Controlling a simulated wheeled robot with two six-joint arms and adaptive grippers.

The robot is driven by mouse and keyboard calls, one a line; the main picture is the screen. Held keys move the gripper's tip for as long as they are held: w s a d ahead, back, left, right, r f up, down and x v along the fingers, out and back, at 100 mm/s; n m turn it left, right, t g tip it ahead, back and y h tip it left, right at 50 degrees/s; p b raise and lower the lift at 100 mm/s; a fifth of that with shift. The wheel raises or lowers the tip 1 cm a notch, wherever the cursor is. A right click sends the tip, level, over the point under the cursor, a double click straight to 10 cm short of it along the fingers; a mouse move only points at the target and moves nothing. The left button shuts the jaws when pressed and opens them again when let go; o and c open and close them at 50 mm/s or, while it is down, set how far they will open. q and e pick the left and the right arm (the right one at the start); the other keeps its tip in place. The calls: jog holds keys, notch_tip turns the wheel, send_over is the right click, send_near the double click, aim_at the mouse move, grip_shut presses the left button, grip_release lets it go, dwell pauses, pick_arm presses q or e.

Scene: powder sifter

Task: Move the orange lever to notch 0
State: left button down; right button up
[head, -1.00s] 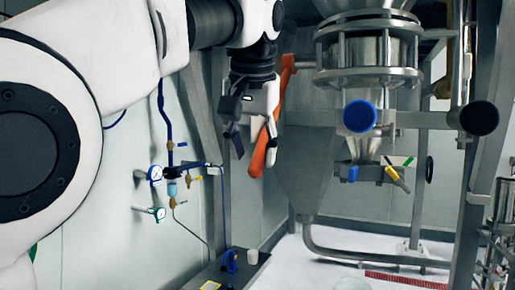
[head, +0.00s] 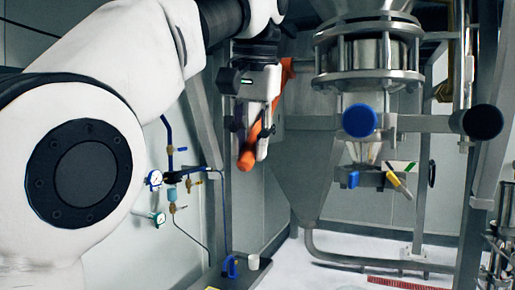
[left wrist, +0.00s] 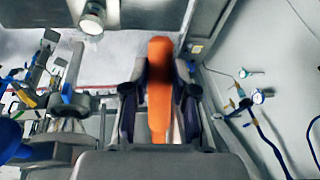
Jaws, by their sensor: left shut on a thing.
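The orange lever (head: 247,160) hangs slanted in the head view, its lower end to the left and its upper part rising right towards the sifter frame. My left gripper (head: 252,140) has one finger on each side of the lever's lower part and is shut on it. In the left wrist view the lever (left wrist: 159,90) runs lengthwise between the two dark fingers of the left gripper (left wrist: 159,105). The notches and their numbers cannot be made out. My right gripper is not in view.
The steel sifter hopper (head: 367,52) stands right of the lever, with a blue round cap (head: 360,121) below it. A grey post (head: 223,170) stands close on the left. Gauges (head: 154,180) and blue tubing are on the left wall. Open space lies below the gripper.

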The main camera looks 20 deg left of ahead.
pick_arm(q)
jog(key=c, duration=0.9)
grip_release()
jog(key=shift+a, duration=0.1)
jog(key=shift+c, duration=0.2)
jog(key=shift+a+f, duration=0.1)
jog(key=shift+a, duration=0.1)
jog(key=shift+d, duration=0.15)
